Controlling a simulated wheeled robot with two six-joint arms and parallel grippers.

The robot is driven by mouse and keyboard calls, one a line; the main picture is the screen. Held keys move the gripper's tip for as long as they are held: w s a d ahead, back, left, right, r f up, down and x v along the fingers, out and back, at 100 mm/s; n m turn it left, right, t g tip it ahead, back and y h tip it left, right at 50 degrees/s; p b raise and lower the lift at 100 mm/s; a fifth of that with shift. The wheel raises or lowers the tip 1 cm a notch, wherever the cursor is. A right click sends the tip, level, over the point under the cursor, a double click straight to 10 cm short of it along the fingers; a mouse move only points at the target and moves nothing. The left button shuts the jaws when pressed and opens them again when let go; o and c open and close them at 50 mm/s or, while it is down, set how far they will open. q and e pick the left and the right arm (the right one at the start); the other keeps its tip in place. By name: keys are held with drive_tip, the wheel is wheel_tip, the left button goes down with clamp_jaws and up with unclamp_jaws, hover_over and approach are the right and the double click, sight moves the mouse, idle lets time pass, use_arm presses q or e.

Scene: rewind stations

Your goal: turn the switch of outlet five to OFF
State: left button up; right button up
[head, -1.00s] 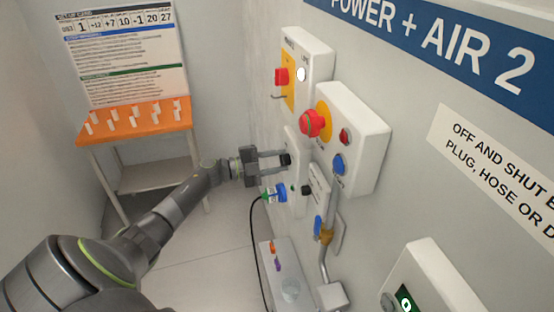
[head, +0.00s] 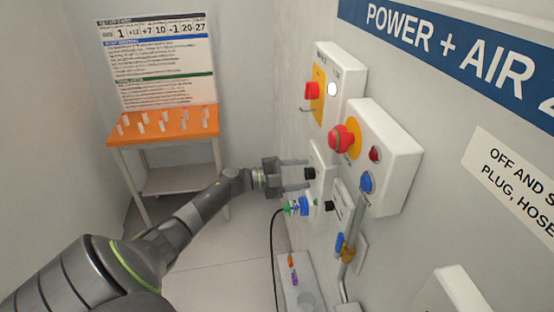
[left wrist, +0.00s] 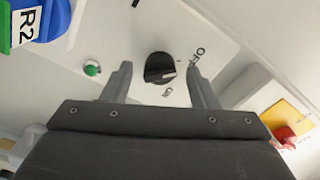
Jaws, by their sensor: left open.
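A black rotary switch knob (head: 310,174) sits on a white outlet plate on the right wall. In the left wrist view the knob (left wrist: 159,68) has a pale pointer mark facing right, between the printed OFF and ON; I cannot tell which it is set to. The outlet's number is not readable. My left gripper (head: 303,176) is open at the plate, and in the left wrist view its fingers (left wrist: 158,77) stand on either side of the knob, with visible gaps. Whether they touch it is not clear. My right gripper is not in view.
A blue and green plug (head: 299,206), labelled R2 in the left wrist view (left wrist: 32,20), sits just below with a black cable. A green button (left wrist: 91,68) is beside the knob. A box with a red emergency button (head: 343,140) projects nearby. An orange-topped table (head: 150,138) stands behind.

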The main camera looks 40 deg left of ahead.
use_arm(q)
drive_tip(key=b+v, duration=0.6)
drive_tip(key=v, duration=1)
drive_tip(key=shift+s+a, duration=0.3)
drive_tip(key=shift+f, duration=0.1)
